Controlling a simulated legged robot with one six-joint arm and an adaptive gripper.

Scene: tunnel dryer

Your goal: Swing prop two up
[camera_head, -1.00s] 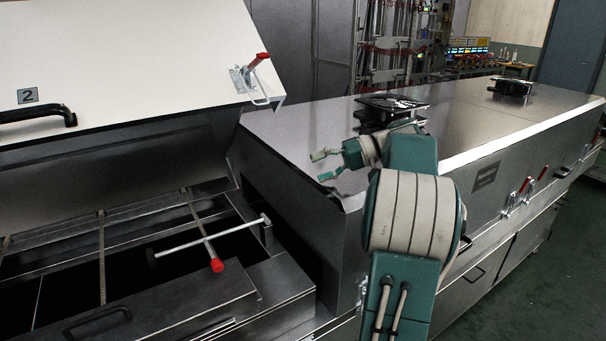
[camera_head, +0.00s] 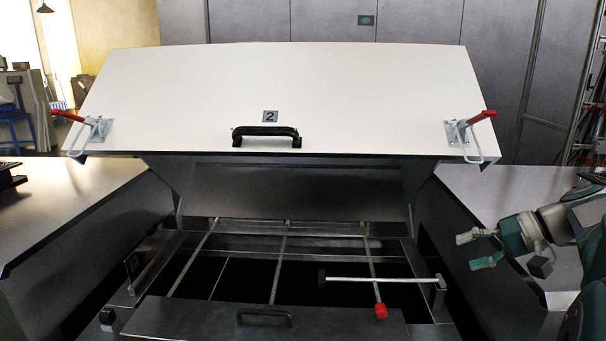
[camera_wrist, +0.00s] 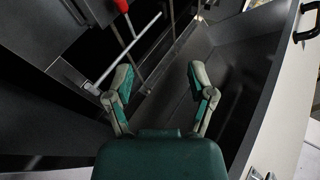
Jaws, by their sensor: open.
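Prop two (camera_head: 350,280) is a thin pale metal bar lying about level across the right side of the open bay under lid 2. Its right end meets a small bracket (camera_head: 440,284), its left end has a black tip, and a short side rod carries a red knob (camera_head: 381,311). In the wrist view the bar (camera_wrist: 126,54) slants at upper left, with the red part (camera_wrist: 122,7) at the top edge. My gripper (camera_head: 475,250) is open and empty, right of the prop and above its bracket end, apart from it. It also shows in the wrist view (camera_wrist: 160,80).
The white lid (camera_head: 310,85) marked 2 stands raised and tilted, with a black handle (camera_head: 266,132) and red-handled clamps at both sides. Dark side walls flank the bay. A front panel (camera_head: 200,318) with a handle lies below. Steel covers extend left and right.

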